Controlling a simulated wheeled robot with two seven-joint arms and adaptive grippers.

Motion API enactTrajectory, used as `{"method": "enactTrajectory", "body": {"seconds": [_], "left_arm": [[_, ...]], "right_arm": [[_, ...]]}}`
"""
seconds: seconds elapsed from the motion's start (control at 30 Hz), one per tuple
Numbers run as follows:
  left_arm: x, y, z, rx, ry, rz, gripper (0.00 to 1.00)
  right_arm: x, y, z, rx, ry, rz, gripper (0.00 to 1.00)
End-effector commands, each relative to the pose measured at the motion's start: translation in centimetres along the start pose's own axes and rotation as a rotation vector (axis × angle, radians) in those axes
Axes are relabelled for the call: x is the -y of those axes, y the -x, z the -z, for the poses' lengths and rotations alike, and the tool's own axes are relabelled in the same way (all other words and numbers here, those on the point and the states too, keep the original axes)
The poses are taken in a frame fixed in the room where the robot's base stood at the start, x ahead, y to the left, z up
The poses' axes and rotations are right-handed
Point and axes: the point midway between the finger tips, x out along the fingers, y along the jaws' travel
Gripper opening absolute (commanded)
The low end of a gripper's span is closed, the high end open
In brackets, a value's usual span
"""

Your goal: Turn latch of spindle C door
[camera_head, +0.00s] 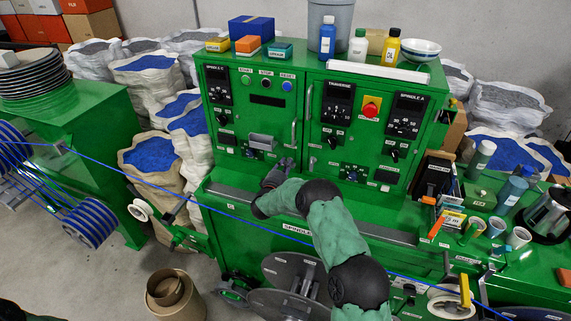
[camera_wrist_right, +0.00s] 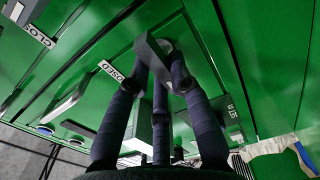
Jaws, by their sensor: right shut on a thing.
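The green spindle C door (camera_head: 262,108) is the left door of the control cabinet and looks closed. My right gripper (camera_head: 280,172) is at the lower right part of this door, its arm reaching up from below. In the right wrist view its dark fingers (camera_wrist_right: 163,80) are shut around a grey latch handle (camera_wrist_right: 150,52). The latch lies slanted across the green panel, beside a "CLOSED" label (camera_wrist_right: 110,70). In the head view the gripper mostly hides the latch. My left gripper is not in view.
The right cabinet door (camera_head: 345,150) carries a red stop button (camera_head: 371,107). A blue cable (camera_head: 250,219) runs slanting across in front of the cabinet. Bottles, such as a blue one (camera_head: 327,38), stand on top. Cups and tools crowd the right bench.

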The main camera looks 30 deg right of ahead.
Motion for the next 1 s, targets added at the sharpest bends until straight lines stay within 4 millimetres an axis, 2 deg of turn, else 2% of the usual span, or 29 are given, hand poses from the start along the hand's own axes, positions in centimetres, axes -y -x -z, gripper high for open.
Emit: {"method": "enactTrajectory", "body": {"seconds": [0.67, 0.7, 0.73, 0.77, 1.0], "left_arm": [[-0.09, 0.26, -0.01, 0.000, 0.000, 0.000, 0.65], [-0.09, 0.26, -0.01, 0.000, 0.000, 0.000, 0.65], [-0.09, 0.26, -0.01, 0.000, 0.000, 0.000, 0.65], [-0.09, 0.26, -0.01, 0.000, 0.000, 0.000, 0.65], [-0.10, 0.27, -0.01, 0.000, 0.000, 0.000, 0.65]], "right_arm": [[0.12, 0.04, 0.07, -0.001, 0.056, 0.001, 0.00], [0.12, 0.04, 0.07, -0.001, 0.056, 0.001, 0.32], [0.12, 0.04, 0.07, -0.001, 0.056, 0.001, 0.41], [0.12, 0.04, 0.07, -0.001, 0.056, 0.001, 0.45], [0.08, 0.03, 0.05, -0.001, 0.055, 0.001, 0.45]]}}
